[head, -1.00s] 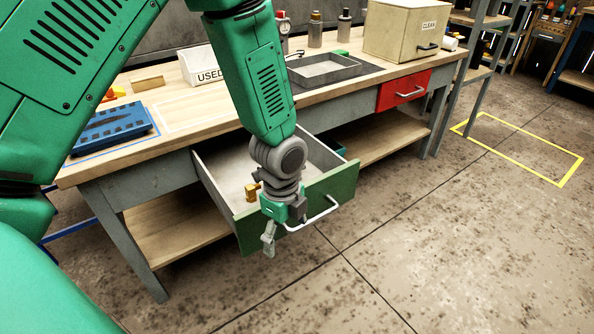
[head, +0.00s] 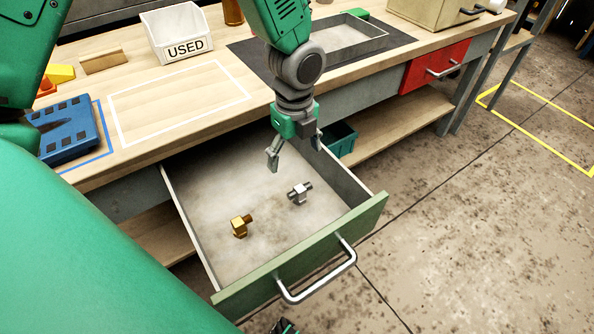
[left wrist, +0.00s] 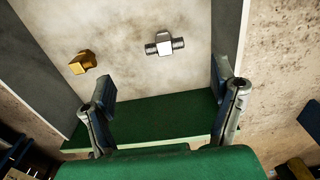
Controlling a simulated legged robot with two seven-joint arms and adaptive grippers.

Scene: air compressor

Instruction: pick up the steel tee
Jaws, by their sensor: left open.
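The steel tee (head: 300,193) lies on the floor of the open green-fronted drawer (head: 310,262), right of the middle. A brass fitting (head: 240,226) lies to its left, nearer the drawer front. My left gripper (head: 295,155) is open and empty, above the drawer and a little behind the tee in the head view. In the left wrist view the steel tee (left wrist: 164,44) shows beyond the open fingers of my left gripper (left wrist: 162,95), apart from them. The brass fitting (left wrist: 83,62) lies to its left there. My right gripper is not clearly in view.
The drawer walls stand around both fittings, and a pull handle (head: 318,272) sticks out in front. The workbench (head: 215,125) above holds a USED bin (head: 177,32), a blue tray (head: 68,130) and a grey tray (head: 343,40). A red drawer (head: 434,66) is shut at right.

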